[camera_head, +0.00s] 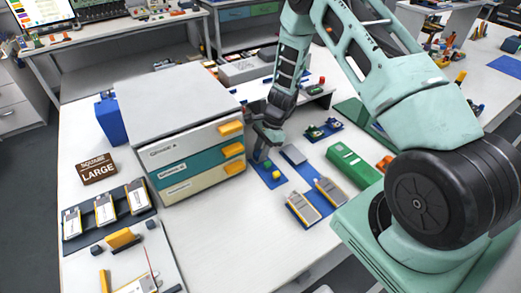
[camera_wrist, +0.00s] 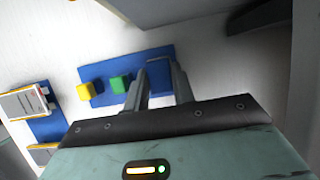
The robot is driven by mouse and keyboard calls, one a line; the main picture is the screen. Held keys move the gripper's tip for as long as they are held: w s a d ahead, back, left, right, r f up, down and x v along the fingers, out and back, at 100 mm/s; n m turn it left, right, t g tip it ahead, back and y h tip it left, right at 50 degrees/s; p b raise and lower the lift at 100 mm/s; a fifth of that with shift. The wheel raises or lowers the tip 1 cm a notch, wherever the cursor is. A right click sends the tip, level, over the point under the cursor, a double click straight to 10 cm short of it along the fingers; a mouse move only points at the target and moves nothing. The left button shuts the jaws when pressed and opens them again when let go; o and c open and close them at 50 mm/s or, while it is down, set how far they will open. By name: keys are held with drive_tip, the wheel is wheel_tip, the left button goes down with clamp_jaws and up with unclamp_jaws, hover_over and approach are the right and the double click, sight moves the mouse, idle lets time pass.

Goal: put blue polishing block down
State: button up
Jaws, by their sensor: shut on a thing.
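My gripper (camera_head: 261,155) is low over a small blue mat (camera_head: 283,182) beside the drawer cabinet. In the wrist view my gripper (camera_wrist: 161,72) is shut on the blue polishing block (camera_wrist: 159,74), which shows between the fingertips over one end of the blue mat (camera_wrist: 104,99). The block blends with the mat, so I cannot tell if it touches the mat. A green block (camera_wrist: 120,84) and a yellow block (camera_wrist: 85,91) sit in a row on the same mat. In the head view the yellow block (camera_head: 276,175) shows, and my gripper hides the blue block.
The drawer cabinet (camera_head: 175,105) stands close at the left of my gripper.

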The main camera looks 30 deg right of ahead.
drive_tip(key=shift+f, duration=0.15)
drive_tip(key=o, duration=0.9)
drive_tip(key=b+v, duration=0.2)
drive_tip(key=v, duration=1)
drive_tip(key=shift+r, duration=0.25)
